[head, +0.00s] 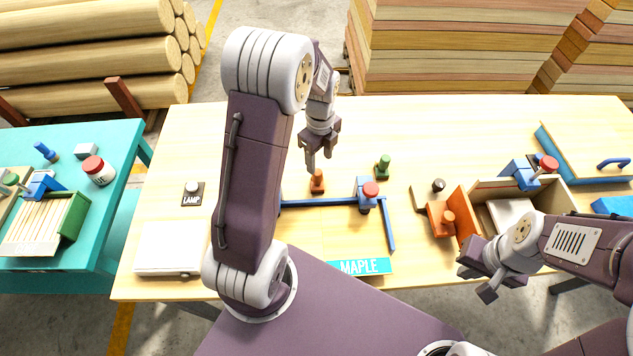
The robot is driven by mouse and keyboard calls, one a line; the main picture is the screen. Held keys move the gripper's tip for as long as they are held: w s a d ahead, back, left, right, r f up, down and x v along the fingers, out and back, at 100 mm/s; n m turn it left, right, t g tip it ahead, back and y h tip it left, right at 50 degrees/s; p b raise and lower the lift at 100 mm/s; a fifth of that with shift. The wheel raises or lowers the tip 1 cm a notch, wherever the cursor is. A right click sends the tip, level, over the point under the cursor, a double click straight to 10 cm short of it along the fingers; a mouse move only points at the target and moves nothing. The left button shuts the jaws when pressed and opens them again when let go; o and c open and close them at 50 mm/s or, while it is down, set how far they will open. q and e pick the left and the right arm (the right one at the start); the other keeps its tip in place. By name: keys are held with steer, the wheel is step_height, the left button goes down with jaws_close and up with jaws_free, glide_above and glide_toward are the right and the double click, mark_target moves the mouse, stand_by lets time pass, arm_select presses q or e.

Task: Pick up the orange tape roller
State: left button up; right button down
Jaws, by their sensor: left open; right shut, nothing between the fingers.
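A small upright orange piece (317,182), which looks like the orange tape roller, stands on the wooden table just behind the blue bar. My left gripper (319,161) points down just above it. Its fingers are apart with nothing seen between them; I cannot tell whether they touch the piece. A similar green piece (382,168) stands to its right. My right gripper (476,284) is shut and empty near the table's front edge, in front of the open box.
A blue frame (325,203) carries a red-topped clamp (368,194). An orange block with a knob (442,222) stands beside the open box (481,214). A MAPLE sign (358,267) and LAMP button (193,193) lie nearby.

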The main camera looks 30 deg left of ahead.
mark_target(318, 172)
arm_select(q)
steer(key=f, duration=0.3)
steer(key=shift+s+d, duration=0.2)
steer(key=shift+d, duration=0.1)
steer(key=shift+a+f, duration=0.2)
steer(key=shift+f, duration=0.2)
steer(key=f, duration=0.3)
steer(key=f+p, duration=0.1)
steer(key=f, duration=0.1)
steer(key=shift+s+a, duration=0.1)
steer(key=shift+a, duration=0.15)
jaws_close()
